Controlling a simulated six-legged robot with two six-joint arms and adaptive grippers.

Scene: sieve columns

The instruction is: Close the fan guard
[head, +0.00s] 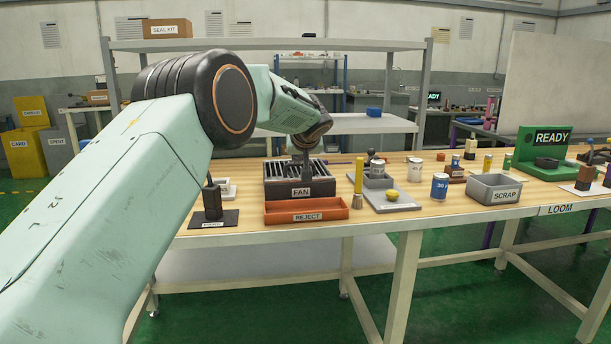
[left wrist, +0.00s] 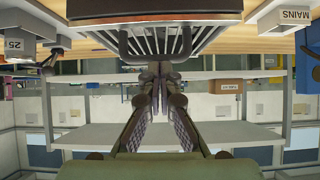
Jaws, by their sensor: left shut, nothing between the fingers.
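The dark box labelled FAN (head: 300,188) stands on the wooden bench. Its slatted guard (head: 283,169) shows at its top; I cannot tell how far open the guard is. My left gripper (head: 306,171) reaches down over the box from behind my arm and is small and partly hidden there. The left wrist view is upside down: the slatted guard (left wrist: 150,40) and a dark U-shaped handle (left wrist: 123,46) lie just beyond the fingertips. There my left gripper (left wrist: 159,70) is shut and empty, its tips close to the handle's bar; contact is unclear. My right gripper is not in view.
An orange REJECT tray (head: 307,215) lies in front of the box. A yellow-handled brush (head: 358,180) and a grey tray (head: 396,205) stand to its right. A dark stand (head: 213,208) is at the left. A grey shelf (head: 340,124) rises behind.

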